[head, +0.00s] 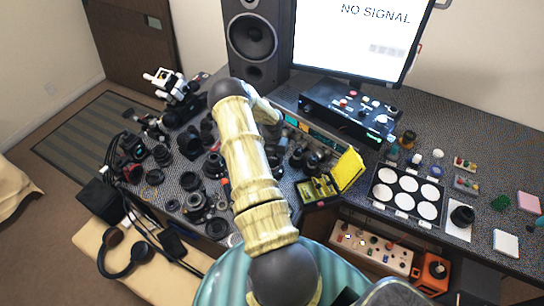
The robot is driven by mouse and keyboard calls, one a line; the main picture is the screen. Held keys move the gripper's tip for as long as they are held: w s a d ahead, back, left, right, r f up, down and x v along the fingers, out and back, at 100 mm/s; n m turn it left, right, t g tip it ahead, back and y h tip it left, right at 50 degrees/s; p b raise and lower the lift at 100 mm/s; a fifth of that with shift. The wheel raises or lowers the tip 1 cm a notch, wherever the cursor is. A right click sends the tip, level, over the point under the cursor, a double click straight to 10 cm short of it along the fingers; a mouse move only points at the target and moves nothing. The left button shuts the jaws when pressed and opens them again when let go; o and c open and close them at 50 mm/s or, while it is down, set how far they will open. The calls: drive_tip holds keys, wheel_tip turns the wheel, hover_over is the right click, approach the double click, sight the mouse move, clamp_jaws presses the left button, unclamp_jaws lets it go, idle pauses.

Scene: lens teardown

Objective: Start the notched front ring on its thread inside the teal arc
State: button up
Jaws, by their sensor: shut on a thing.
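I cannot see my gripper. My pale, wood-patterned arm rises from the bottom middle, bends near the speaker and points down toward the desk, and its end is hidden among dark lens parts. I cannot make out the notched front ring or the teal arc. Black lens parts (214,165) stand close together on the desk left of my arm. More dark lens parts (312,160) stand just right of it. What lies directly behind my arm is hidden.
An open yellow case (347,170) lies right of my arm. A black control box (348,110) stands below the monitor (350,35), right of a speaker (252,40). A tray of white discs (378,205) lies farther right. The desk's right rear (470,125) is clear.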

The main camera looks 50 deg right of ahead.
drive_tip(key=shift+f+b, duration=1)
drive_tip(key=shift+f, duration=0.4)
drive_tip(key=shift+b, duration=0.55)
idle(1.0)
drive_tip(key=shift+f+b, duration=0.35)
drive_tip(key=shift+f, duration=0.1)
idle(0.8)
drive_tip(key=o, duration=1)
drive_tip(key=shift+d, duration=0.1)
wheel_tip(320, 180, up, 17)
drive_tip(key=b, duration=0.2)
drive_tip(key=shift+r+b, duration=0.2)
drive_tip(key=shift+b, duration=0.2)
